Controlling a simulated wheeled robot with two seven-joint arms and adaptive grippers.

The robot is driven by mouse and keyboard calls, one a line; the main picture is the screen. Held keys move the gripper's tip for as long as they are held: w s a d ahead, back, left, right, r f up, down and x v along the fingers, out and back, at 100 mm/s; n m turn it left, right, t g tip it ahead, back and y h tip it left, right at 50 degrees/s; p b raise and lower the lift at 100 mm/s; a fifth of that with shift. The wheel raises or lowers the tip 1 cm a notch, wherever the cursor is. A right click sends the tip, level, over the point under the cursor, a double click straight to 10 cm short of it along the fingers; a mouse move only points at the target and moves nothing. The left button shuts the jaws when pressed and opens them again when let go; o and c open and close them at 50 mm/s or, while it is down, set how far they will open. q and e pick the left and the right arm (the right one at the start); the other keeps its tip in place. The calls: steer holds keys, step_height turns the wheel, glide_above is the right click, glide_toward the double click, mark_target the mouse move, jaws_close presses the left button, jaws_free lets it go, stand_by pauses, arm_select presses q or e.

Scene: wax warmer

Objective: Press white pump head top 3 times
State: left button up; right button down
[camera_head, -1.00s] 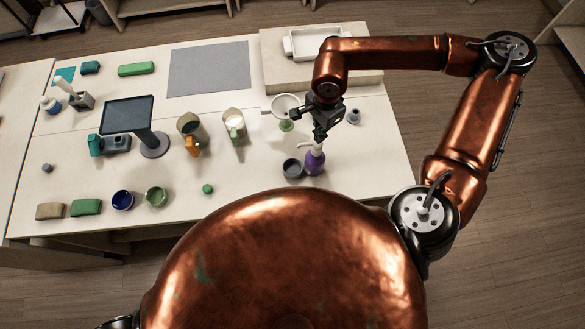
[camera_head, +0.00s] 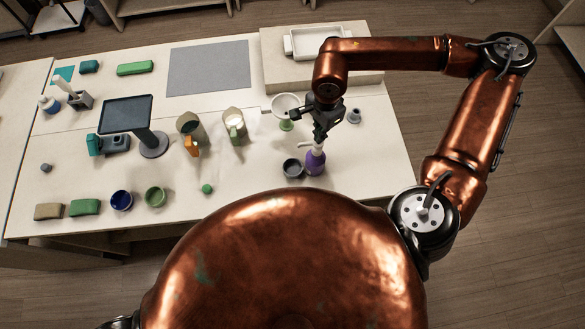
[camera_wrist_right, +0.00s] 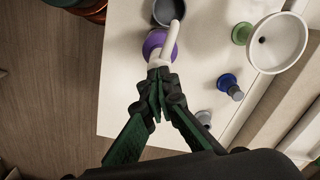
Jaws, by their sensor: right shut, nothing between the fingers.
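A purple pump bottle (camera_head: 315,162) with a white pump head (camera_head: 307,147) stands upright near the front right of the table. In the right wrist view the white pump head (camera_wrist_right: 169,45) and its long spout show above the purple bottle (camera_wrist_right: 153,42). My right gripper (camera_head: 319,137) is shut with nothing between its fingers, its tips pointing down at the pump head. In the wrist view the fingertips (camera_wrist_right: 158,72) overlap the near end of the pump head; I cannot tell if they touch it. My left gripper is not in view.
A small grey cup (camera_head: 293,168) stands just left of the bottle. A green ball (camera_head: 207,188) lies to the left. The table (camera_head: 375,175) is clear to the right.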

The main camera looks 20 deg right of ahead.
steer(key=shift+f+b, duration=1.2)
steer(key=shift+f, duration=0.2)
steer(key=shift+r, duration=0.1)
steer(key=shift+r+p, duration=0.7)
steer(key=shift+r, duration=1)
steer(key=shift+f, duration=0.1)
